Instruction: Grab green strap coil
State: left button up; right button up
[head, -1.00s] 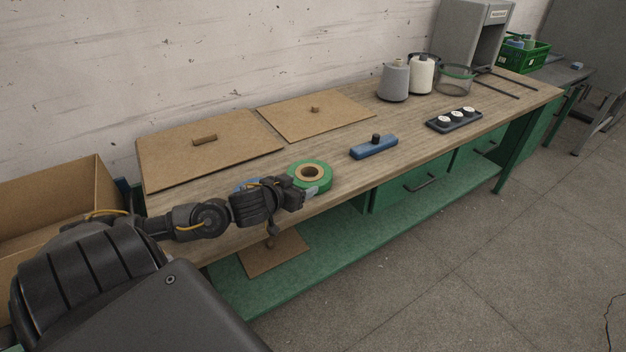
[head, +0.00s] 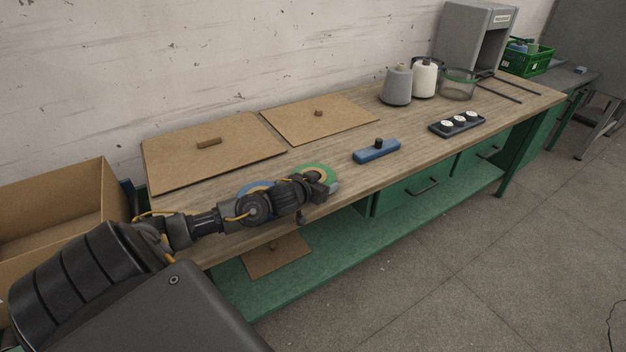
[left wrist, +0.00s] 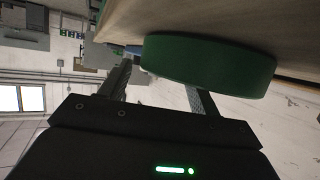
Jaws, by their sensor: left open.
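The green strap coil (head: 321,170) lies on the wooden bench near its front edge. In the head view my left gripper (head: 322,186) covers much of it, including most of its centre. In the left wrist view the coil (left wrist: 208,63) appears as a green band just beyond and between the fingers of my open left gripper (left wrist: 160,92). I cannot tell whether the fingers touch it. A blue coil (head: 256,188) lies left of it, partly hidden by my left arm. My right gripper is not in view.
A blue block with a black knob (head: 377,151) lies right of the coil. Two brown boards (head: 215,160) lie behind. A black tray with white pieces (head: 457,124) and thread cones (head: 397,86) stand farther right. An open cardboard box (head: 60,205) is at the left.

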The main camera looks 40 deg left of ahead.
pick_arm(q)
jog(key=shift+w+f, duration=0.2)
jog(key=shift+w, duration=0.15)
jog(key=c, duration=1.3)
